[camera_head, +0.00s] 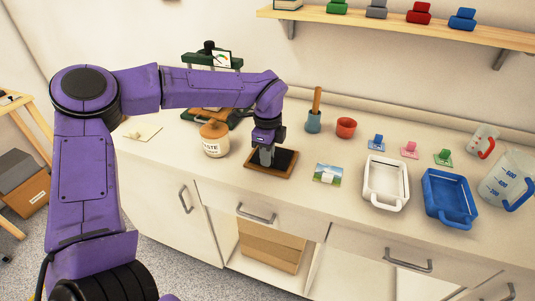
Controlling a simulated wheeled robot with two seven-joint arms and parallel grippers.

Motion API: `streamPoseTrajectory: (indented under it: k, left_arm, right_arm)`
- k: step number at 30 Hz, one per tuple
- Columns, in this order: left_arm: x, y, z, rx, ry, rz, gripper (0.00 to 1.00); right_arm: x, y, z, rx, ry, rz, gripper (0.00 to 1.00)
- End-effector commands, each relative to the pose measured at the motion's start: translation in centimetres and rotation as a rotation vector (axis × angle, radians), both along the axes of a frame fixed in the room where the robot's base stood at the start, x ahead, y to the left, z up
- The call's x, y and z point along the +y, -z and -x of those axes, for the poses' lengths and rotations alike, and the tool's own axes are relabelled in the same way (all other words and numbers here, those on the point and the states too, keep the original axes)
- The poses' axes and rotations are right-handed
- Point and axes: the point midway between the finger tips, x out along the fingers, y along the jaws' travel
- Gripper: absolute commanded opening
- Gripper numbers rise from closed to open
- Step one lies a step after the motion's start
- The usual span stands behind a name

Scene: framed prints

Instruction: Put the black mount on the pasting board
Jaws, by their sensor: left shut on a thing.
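The black mount (287,159) is a flat dark rectangle. It lies over the brown pasting board (284,176), whose rim shows around it; I cannot tell if it rests fully on the board or is just above it. My left gripper (266,161) points down at the left part of the mount and is shut on it. The fingers hide part of the mount. My right gripper is not in view.
A paste jar (214,139) stands left of the board. A small landscape print (328,173) lies to the right, then a white tray (386,182) and a blue tray (448,198). A brush pot (314,122) and red cup (346,128) stand behind.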

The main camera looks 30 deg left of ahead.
Motion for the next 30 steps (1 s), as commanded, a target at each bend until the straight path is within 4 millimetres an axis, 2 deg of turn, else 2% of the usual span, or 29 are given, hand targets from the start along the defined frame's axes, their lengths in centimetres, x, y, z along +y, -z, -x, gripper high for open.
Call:
streamPoseTrajectory:
  k: [13, 14, 15, 16, 24, 26, 28, 30]
  left_arm:
    - [-0.1, 1.2, 0.0, -0.002, 0.0, 0.001, 0.0]
    - [-0.1, 1.0, 0.0, -0.002, 0.0, 0.001, 0.26]
    - [-0.1, 0.9, 0.0, -0.002, 0.0, 0.001, 0.39]
    - [-0.1, 0.9, 0.0, -0.002, 0.0, 0.001, 0.42]
    - [-0.1, 0.7, 0.0, -0.002, 0.001, 0.001, 0.42]
    - [-0.1, 0.1, 0.0, -0.002, 0.001, 0.001, 0.42]
    - [-0.1, -0.5, -0.1, -0.005, 0.0, 0.0, 0.42]
    - [-0.1, -2.2, -0.1, -0.007, -0.001, -0.001, 0.42]
  right_arm:
    - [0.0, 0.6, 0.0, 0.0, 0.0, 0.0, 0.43]
    - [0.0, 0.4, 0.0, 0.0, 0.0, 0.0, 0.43]
    - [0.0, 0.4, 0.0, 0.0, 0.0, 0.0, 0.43]
    - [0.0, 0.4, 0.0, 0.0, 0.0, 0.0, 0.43]
    - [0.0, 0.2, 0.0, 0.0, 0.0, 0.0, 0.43]
    - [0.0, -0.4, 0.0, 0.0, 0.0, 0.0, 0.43]
    - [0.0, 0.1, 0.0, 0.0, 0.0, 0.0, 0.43]
    - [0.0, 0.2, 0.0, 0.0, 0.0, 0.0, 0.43]
